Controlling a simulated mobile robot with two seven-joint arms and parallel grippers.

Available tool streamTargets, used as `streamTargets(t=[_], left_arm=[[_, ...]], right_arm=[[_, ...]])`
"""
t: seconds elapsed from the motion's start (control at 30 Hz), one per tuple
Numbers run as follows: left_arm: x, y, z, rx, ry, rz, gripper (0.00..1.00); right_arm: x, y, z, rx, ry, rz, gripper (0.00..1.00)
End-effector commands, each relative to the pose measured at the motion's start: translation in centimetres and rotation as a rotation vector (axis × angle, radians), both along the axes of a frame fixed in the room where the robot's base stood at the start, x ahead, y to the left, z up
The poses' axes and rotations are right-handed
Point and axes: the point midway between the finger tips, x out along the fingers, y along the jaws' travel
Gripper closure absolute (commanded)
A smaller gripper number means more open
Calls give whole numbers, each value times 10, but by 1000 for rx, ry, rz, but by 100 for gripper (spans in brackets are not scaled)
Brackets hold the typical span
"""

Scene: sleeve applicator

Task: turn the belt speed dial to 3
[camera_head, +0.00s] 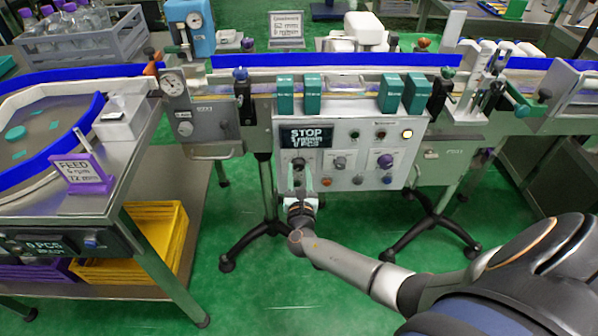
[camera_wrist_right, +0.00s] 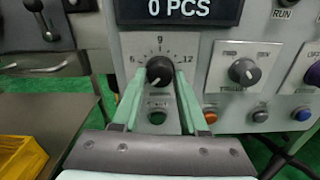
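The belt speed dial (camera_wrist_right: 159,71) is a round black knob on the light grey control panel (camera_wrist_right: 215,85). In the right wrist view, 6, 9 and 12 read around it from left over the top to right; other numbers are not visible. A small pale mark shows at the knob's lower left. In the head view the dial (camera_head: 298,163) is small and sits at the panel's left. My right gripper (camera_wrist_right: 158,88) is open, its two pale green fingers on either side of the dial. I cannot tell whether they touch it. My left gripper is not in view.
A black display (camera_wrist_right: 180,8) above the dial reads 0 PCS, and STOP in the head view. A green button (camera_wrist_right: 158,112) is just below the dial, between the fingers. Another grey knob (camera_wrist_right: 244,71) and an orange button (camera_wrist_right: 210,115) are to the right.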

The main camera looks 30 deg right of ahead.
Motion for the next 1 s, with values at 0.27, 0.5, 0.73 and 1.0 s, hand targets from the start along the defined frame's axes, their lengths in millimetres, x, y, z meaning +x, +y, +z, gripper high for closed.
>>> streamTargets(t=[0.27,0.5,0.73,1.0], left_arm=[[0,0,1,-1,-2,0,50],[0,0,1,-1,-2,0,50],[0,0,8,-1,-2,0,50],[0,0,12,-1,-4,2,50]], right_arm=[[0,0,0,2,-1,0,29],[-1,1,0,3,-2,0,29],[-27,17,1,5,1,1,29],[-77,47,0,4,1,1,29]])
